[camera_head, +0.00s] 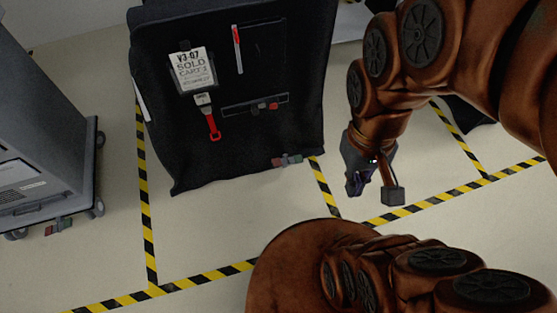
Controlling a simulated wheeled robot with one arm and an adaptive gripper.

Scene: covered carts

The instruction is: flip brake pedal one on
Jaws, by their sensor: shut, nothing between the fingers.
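A small brake pedal with red and greenish parts (288,160) sticks out at the bottom right edge of the black-covered cart (275,135). A similar red and green pedal (58,228) sits low at the front of the grey cart (40,130) at the left. I cannot tell which one is pedal one, nor whether either is on or off. My gripper (355,188) is shut and empty. It hangs to the right of the covered cart's pedal, apart from it in the picture.
Yellow-black floor tape (148,235) outlines bays. Pale floor (210,225) in front of the covered cart is clear.

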